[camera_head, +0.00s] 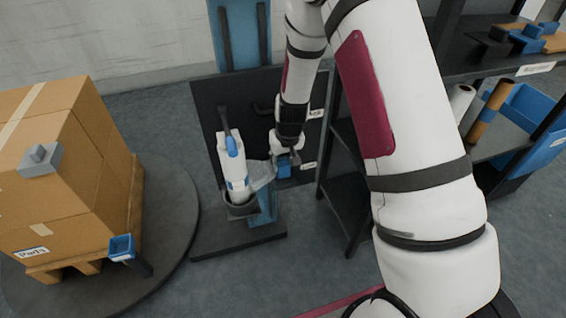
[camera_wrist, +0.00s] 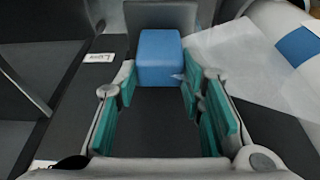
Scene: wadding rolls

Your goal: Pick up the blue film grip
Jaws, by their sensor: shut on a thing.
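The blue film grip (camera_head: 284,171) is a small blue block at the stand, right of the white roll (camera_head: 238,176). In the wrist view the blue film grip (camera_wrist: 158,58) sits between the far ends of my teal-padded fingers. My gripper (camera_head: 288,158) is shut on it; it also shows in the wrist view (camera_wrist: 159,76). Pale translucent film (camera_head: 262,174) spans between the roll and the grip, and the film fills the right of the wrist view (camera_wrist: 245,62). The grip's underside is hidden.
The roll stands upright in a grey cup (camera_head: 242,210) on a dark base (camera_head: 215,241) before a dark panel. Cardboard boxes (camera_head: 60,190) on a round turntable (camera_head: 168,262) stand left. Shelves (camera_head: 348,170) with a blue bin (camera_head: 530,105) are right.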

